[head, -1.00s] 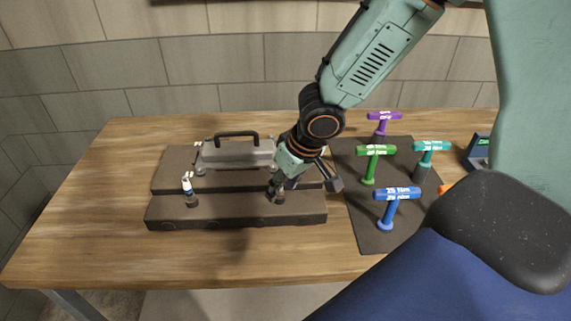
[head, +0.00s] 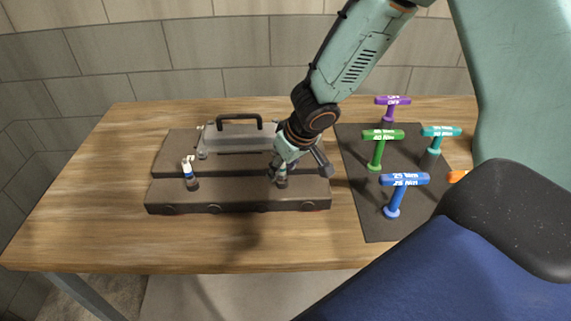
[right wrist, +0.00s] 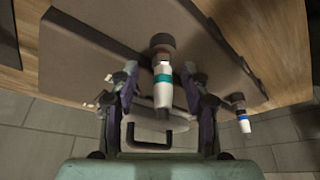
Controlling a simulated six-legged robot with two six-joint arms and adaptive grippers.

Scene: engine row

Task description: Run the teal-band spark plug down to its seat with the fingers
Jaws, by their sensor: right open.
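The teal-band spark plug (right wrist: 163,82) stands in a dark round well of the engine block (head: 240,198), its white end toward the right wrist camera. My right gripper (right wrist: 160,92) is open, with one finger on each side of the plug and a visible gap to both in the right wrist view. In the head view my right gripper (head: 281,173) is at the right part of the block and largely covers this plug. How deep the plug sits cannot be told. My left gripper is not in view.
A blue-band spark plug (head: 189,172) stands at the block's left; it also shows in the right wrist view (right wrist: 242,115). A cover with a black handle (head: 238,118) lies behind. Blue (head: 404,180), green (head: 382,135), teal (head: 440,132) and purple (head: 393,101) T-handle tools stand on a dark mat (head: 370,222).

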